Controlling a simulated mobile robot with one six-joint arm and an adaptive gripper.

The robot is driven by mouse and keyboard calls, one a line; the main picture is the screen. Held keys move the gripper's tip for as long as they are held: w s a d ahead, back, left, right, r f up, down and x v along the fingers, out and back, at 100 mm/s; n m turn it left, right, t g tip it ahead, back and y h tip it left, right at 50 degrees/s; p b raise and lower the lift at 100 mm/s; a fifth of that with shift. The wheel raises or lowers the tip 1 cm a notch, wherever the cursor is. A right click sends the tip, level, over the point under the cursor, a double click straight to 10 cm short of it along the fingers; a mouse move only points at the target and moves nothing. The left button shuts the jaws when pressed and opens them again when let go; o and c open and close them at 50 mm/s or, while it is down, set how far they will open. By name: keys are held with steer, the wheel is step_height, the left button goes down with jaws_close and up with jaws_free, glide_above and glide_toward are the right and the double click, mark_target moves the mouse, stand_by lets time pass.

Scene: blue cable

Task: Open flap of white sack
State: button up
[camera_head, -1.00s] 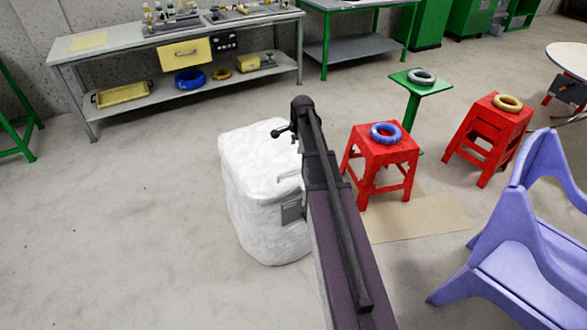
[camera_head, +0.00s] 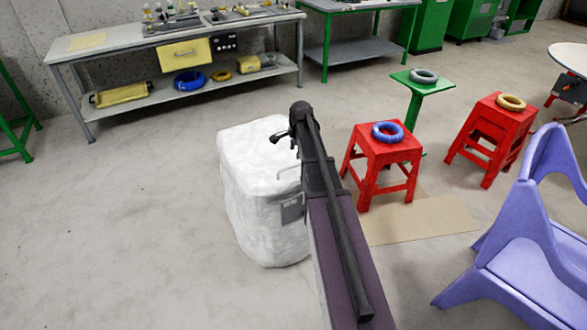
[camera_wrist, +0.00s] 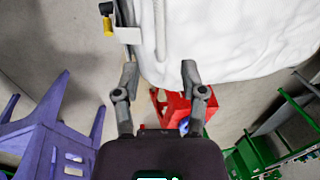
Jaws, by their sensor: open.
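The white sack (camera_head: 258,205) stands upright on the floor, bulky and box-like, left of my arm in the head view. A light handle (camera_head: 287,172) and a grey plate (camera_head: 291,209) show on its right side. In the wrist view the sack (camera_wrist: 230,38) fills the top, with the pale bar of the handle (camera_wrist: 160,30) running down between my fingers' directions. My gripper (camera_wrist: 160,75) is open and empty, its two fingers apart near the sack's edge. In the head view part of the gripper (camera_head: 279,137) shows over the sack's top; my arm hides the rest.
A red stool (camera_head: 378,165) with a blue cable coil (camera_head: 387,133) stands right of my arm. Another red stool (camera_head: 490,138) and a purple chair (camera_head: 530,250) stand farther right. A workbench (camera_head: 180,50) is behind. The floor at left is clear.

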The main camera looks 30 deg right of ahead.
mark_target(294, 166)
steer(key=shift+w+f+b, duration=0.25)
steer(key=shift+f+b, duration=0.95)
steer(key=shift+f, duration=0.1)
steer(key=shift+w+f+b, duration=0.25)
steer(key=shift+f+b, duration=0.95)
steer(key=shift+f, duration=0.05)
steer(key=shift+w+f+b, duration=0.25)
steer(key=shift+f+b, duration=0.95)
steer(key=shift+f, duration=0.1)
jaws_close()
